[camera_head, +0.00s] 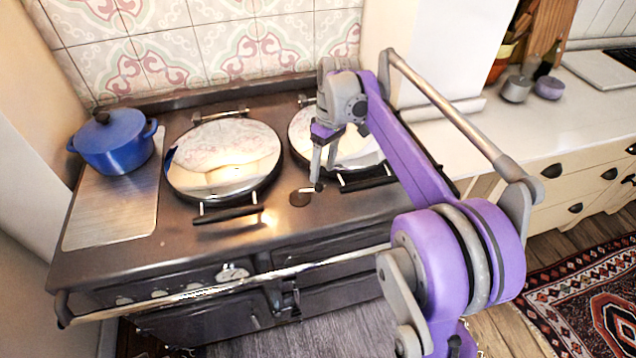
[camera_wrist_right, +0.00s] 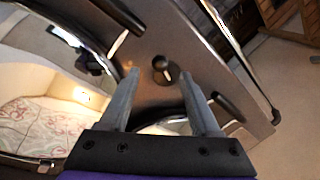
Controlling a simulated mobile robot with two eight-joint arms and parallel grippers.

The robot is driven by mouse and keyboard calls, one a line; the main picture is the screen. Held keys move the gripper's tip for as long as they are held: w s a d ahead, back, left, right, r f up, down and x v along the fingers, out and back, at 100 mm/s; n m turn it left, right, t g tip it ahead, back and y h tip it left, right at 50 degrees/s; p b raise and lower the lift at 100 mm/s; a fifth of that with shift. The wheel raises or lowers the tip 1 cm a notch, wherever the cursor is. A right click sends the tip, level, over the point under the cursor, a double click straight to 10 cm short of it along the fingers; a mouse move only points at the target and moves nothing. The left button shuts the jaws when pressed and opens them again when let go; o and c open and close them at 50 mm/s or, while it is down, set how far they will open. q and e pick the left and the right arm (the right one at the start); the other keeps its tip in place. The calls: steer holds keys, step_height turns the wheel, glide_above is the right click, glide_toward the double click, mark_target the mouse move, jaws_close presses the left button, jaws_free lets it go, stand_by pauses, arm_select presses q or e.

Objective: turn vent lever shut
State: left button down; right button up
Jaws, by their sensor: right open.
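The vent lever (camera_head: 300,198) appears to be the small dark round fitting with a light pointer, on the cooker top between the two lid handles. In the right wrist view it shows as a dark knob (camera_wrist_right: 160,68) on the brown metal surface. My right gripper (camera_head: 321,178) is just beside it in the head view, pointing down. In the wrist view its two fingers (camera_wrist_right: 158,80) are apart, with the knob beyond and between their tips. Nothing is held, and I see no clear contact. My left gripper is not in view.
Two chrome lids, left (camera_head: 224,158) and right (camera_head: 345,150), with black bar handles flank the fitting. A blue pot (camera_head: 114,142) stands on the left plate. A rail (camera_head: 230,276) runs along the cooker's front. A pale counter (camera_head: 530,125) lies to the right.

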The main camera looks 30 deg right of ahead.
mark_target(320, 184)
steer(key=f, duration=0.3)
steer(key=a+f, duration=0.1)
steer(key=f, duration=0.1)
steer(key=shift+s+f, duration=0.15)
jaws_close()
